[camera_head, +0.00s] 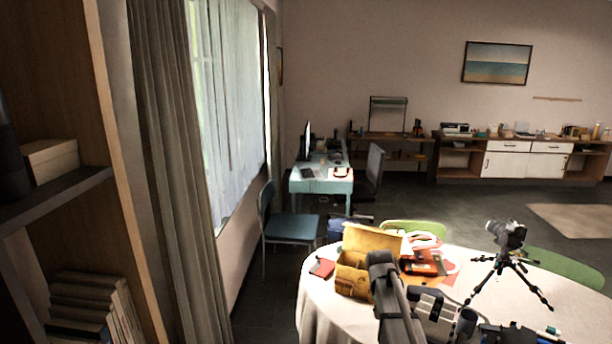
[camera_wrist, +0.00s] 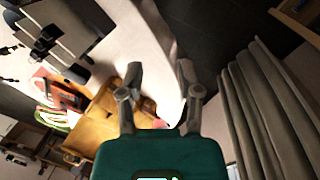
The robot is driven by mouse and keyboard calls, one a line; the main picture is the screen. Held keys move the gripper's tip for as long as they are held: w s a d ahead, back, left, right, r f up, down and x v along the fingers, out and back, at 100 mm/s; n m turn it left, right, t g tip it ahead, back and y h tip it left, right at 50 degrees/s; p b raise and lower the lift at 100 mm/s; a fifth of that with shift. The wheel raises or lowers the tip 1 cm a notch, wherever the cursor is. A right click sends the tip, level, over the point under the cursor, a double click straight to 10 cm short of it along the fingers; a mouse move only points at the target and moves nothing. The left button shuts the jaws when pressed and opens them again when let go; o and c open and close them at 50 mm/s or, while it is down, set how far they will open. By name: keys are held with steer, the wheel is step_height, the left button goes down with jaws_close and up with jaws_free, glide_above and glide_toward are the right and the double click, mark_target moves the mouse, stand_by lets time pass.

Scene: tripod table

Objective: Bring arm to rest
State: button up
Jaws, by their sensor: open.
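My gripper (camera_wrist: 161,74) shows in the wrist view with its two fingers spread apart and nothing between them. Behind the fingers lie the white tablecloth and the dark floor. A tan bag (camera_wrist: 97,118) lies to the left of the fingers in that view; I cannot tell how far below them it is. In the head view my arm rises at the bottom, in front of the round table (camera_head: 318,292) and close to the bag (camera_head: 353,281). My gripper cannot be made out clearly there.
A camera on a black tripod (camera_head: 507,262) stands on the table, right of my arm. Red items (camera_head: 424,263) lie behind the arm, and a small red object (camera_head: 322,268) left of the bag. A blue chair (camera_head: 291,227) and a shelf (camera_head: 70,197) stand left. Open floor lies beyond.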

steer(key=s+a+f+m+y+b, duration=0.1)
steer(key=s+a+f+m+b, duration=0.1)
steer(key=s, duration=0.8)
steer(key=s+a+f+m+b, duration=0.2)
steer(key=s+a, duration=0.2)
steer(key=s, duration=0.6)
steer(key=shift+a+f+y, duration=0.25)
steer(key=shift+f+y, duration=0.15)
